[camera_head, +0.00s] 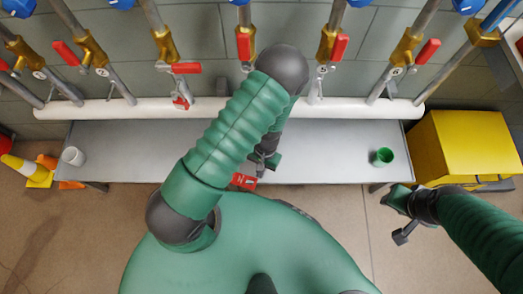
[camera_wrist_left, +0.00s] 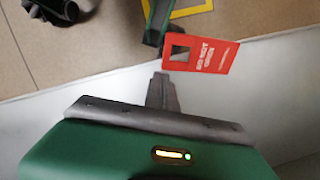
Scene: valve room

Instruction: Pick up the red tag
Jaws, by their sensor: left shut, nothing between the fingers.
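The red tag (camera_head: 243,181) is at the front edge of the grey bench (camera_head: 325,165). My left gripper (camera_head: 259,168) is low over the bench front, just beside the tag. It is shut and empty; its fingertips (camera_wrist_left: 163,74) appear close to the tag's near left corner. Whether they touch it I cannot tell. My right gripper (camera_head: 403,234) is off to the right, away from the tag; its jaw state is unclear.
A green cup (camera_head: 382,157) stands on the bench at right, a white cup (camera_head: 73,156) at left. A yellow box (camera_head: 465,145) stands right of the bench, traffic cones (camera_head: 28,171) left. The bench middle is mostly clear.

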